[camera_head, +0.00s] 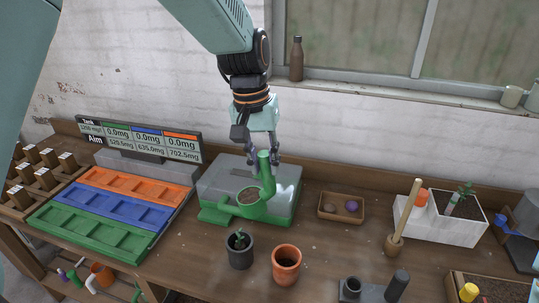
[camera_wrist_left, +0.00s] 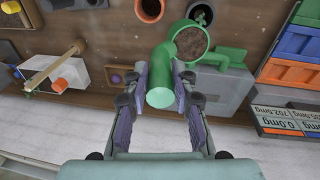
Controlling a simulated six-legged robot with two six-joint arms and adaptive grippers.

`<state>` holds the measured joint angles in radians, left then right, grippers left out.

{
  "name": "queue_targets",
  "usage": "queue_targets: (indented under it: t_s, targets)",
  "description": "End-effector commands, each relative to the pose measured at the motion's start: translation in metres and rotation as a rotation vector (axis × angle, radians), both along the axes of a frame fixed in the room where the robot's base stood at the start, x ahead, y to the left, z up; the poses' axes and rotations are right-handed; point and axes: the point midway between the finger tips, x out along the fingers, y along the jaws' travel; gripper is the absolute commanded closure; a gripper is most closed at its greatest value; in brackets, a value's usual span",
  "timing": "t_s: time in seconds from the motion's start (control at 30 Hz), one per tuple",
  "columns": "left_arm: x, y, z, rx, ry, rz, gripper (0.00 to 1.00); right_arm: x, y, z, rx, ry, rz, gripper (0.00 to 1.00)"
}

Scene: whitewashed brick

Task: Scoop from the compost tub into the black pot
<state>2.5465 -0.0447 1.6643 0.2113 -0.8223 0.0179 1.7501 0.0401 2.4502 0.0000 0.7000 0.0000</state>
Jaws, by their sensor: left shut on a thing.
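My left gripper (camera_head: 262,158) points down and is shut on the upright handle of a green scoop (camera_head: 267,181). The scoop's round bowl holds brown compost, which also shows in the left wrist view (camera_wrist_left: 190,43). The scoop is in front of and partly over a grey box with green edges (camera_head: 288,184), which seems to be the compost tub; its inside is not clear. The black pot (camera_head: 240,260) stands in front of the scoop with a small seedling in it. In the left wrist view the black pot (camera_wrist_left: 208,13) is partly cut off. My right gripper is not in view.
A terracotta pot (camera_head: 286,270) stands right of the black pot. Orange, blue and green trays (camera_head: 95,222) lie at left before a display (camera_head: 140,140). A small wooden tray (camera_head: 328,207), an upright wooden-handled tool (camera_head: 405,215) and a white planter (camera_head: 450,229) are at right.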

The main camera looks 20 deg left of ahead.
Motion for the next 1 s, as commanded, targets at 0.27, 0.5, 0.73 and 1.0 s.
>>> queue_targets:
  t_s: [0.27,0.5,0.73,1.0]
  targets:
    - [-0.006,0.013,-0.026,-0.116,-0.035,0.004,1.0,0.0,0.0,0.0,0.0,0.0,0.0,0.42]
    - [-0.008,0.023,-0.047,-0.211,-0.067,0.007,1.0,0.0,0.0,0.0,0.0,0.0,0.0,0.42]
    - [-0.01,0.034,-0.069,-0.302,-0.1,0.007,1.0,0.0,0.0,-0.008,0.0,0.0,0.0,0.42]
    - [-0.009,0.033,-0.065,-0.291,-0.099,0.001,1.0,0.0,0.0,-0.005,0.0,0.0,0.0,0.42]
